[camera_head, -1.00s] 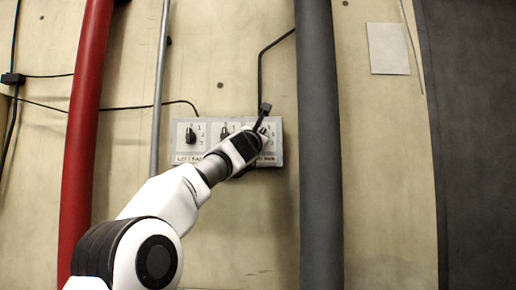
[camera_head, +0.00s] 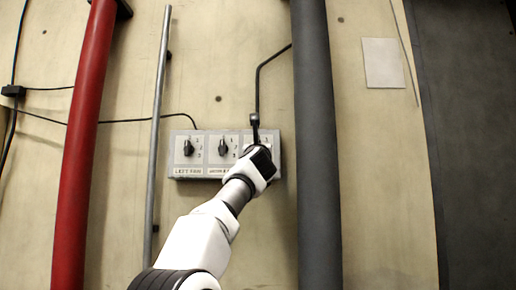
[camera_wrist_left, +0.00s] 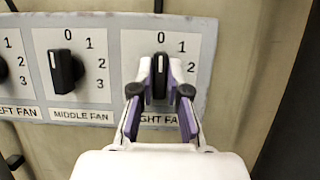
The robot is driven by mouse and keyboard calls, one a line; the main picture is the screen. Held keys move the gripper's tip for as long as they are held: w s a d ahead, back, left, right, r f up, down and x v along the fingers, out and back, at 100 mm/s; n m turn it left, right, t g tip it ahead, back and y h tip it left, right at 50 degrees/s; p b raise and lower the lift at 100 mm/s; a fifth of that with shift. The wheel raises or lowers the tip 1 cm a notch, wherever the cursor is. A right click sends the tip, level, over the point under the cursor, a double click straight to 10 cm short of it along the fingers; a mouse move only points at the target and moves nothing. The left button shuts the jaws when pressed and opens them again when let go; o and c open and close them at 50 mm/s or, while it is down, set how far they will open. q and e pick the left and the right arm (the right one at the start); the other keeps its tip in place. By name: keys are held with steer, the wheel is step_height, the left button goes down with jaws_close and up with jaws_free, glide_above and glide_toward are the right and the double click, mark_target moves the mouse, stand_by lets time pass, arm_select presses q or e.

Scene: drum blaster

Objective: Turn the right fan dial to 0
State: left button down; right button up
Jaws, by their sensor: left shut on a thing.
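The right fan dial (camera_wrist_left: 160,75) is a black knob on the right panel of a grey control box (camera_head: 176,172). In the left wrist view its white mark points straight up at the 0. My left gripper (camera_wrist_left: 160,92) is shut on this dial, with one finger on each side of it. In the head view my left gripper (camera_head: 258,152) is at the right end of the box and hides most of that dial. The "RIGHT FAN" label is partly covered by a finger. My right gripper is in neither view.
The middle fan dial (camera_wrist_left: 65,70) and left fan dial (camera_head: 188,147) sit to the left on the same box. A thick grey pipe (camera_head: 318,160) runs close to the box's right side. A thin metal pipe (camera_head: 157,120) and red pipe (camera_head: 82,150) stand to the left.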

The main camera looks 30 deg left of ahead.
arm_select(q)
steer(key=shift+s+r, duration=0.1)
steer(key=shift+r, duration=0.1)
steer(key=c, duration=1.4)
jaws_free()
steer(key=shift+o, duration=1.2)
steer(key=shift+a+f, duration=0.1)
steer(key=shift+f, duration=0.05)
steer(key=shift+w+a+f, duration=0.1)
steer(key=shift+w+f, duration=0.05)
steer(key=shift+w, duration=0.25)
steer(key=shift+s+m, duration=0.15)
steer(key=shift+m, duration=0.15)
